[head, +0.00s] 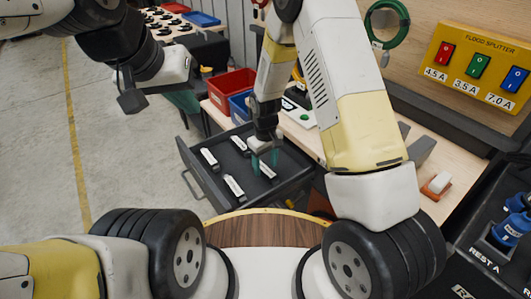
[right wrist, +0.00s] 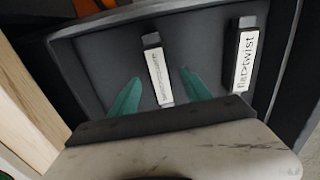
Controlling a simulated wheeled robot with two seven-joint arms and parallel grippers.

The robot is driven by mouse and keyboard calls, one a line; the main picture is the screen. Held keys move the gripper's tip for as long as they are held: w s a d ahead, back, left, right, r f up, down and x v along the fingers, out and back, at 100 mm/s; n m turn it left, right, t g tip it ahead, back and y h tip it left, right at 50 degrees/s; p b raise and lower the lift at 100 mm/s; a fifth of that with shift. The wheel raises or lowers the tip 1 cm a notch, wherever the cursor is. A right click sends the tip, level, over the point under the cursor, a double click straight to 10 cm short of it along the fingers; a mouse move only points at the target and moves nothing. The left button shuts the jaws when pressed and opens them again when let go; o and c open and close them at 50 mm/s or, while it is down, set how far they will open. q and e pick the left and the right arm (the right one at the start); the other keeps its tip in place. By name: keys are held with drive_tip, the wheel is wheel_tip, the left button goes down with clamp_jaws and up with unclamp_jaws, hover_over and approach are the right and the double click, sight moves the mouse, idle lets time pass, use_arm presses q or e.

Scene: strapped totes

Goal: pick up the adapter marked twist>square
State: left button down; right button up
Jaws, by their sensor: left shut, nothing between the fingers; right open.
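A dark open drawer (head: 190,158) holds several adapters with white labels. One adapter (head: 268,171) lies at the fingers of my right gripper (head: 264,161). In the right wrist view, an adapter (right wrist: 158,76) lies between the open teal fingers (right wrist: 160,76), apart from them; its label is too small to read surely. To its right lies an adapter marked flat>twist (right wrist: 245,58). Other adapters lie at the left (head: 209,158), back (head: 240,145) and front (head: 234,187) of the drawer, their marks unreadable. My left gripper (head: 132,98) is shut and empty, away over the floor.
A red bin (head: 232,88) and a blue bin (head: 240,107) stand behind the drawer. The wooden bench (head: 305,140) is to its right. A yellow flood splitter panel (head: 475,65) hangs at the right. Floor at the left is clear.

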drive_tip(key=shift+f, duration=1.35)
clamp_jaws()
